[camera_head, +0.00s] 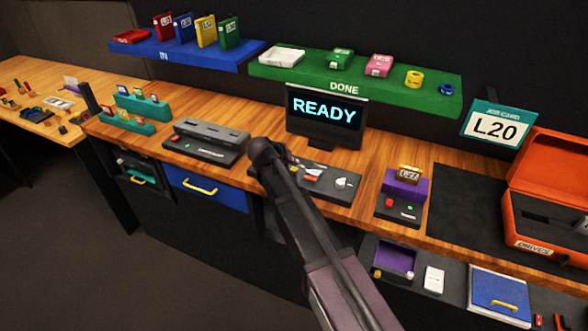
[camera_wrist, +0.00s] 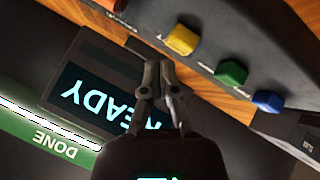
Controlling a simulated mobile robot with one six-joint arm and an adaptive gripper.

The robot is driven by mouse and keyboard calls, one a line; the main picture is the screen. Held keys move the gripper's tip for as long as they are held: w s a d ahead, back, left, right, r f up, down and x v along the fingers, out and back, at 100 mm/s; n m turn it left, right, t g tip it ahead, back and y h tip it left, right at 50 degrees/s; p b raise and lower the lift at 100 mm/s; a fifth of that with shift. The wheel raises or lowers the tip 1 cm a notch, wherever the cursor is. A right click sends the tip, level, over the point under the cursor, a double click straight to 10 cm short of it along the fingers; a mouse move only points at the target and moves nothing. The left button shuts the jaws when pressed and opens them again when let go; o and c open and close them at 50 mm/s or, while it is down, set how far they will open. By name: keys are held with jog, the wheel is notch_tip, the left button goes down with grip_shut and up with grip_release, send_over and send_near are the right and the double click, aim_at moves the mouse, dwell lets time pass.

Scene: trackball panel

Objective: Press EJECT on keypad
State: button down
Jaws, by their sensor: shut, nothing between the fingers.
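A dark keypad panel (camera_wrist: 225,30) crosses the upper right of the wrist view. It carries a yellow key (camera_wrist: 184,40), a green key (camera_wrist: 231,72), a blue key (camera_wrist: 268,101) and a red key at the top edge. The small labels beside the keys are too small to read, so I cannot tell which key is EJECT. My gripper (camera_wrist: 160,72) is shut and empty, its tips just beside the panel's edge in the picture. I cannot tell its height above the bench. In the head view my arm hides part of the panel (camera_head: 328,187).
A monitor (camera_head: 325,115) reading READY stands behind the panel. A grey device (camera_head: 205,140) sits to the left, and a purple and black unit (camera_head: 403,195) to the right. An orange case (camera_head: 545,190) lies open at the far right. A green DONE shelf (camera_head: 300,72) hangs above.

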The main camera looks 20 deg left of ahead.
aim_at(294, 170)
jog(key=shift+f+b, duration=0.95)
dwell(1.8)
jog(key=shift+r, duration=0.15)
jog(key=shift+r+p, duration=0.85)
jog(key=shift+p, duration=0.15)
notch_tip(294, 170, up, 5)
jog(key=p, duration=0.5)
dwell(0.3)
dwell(0.8)
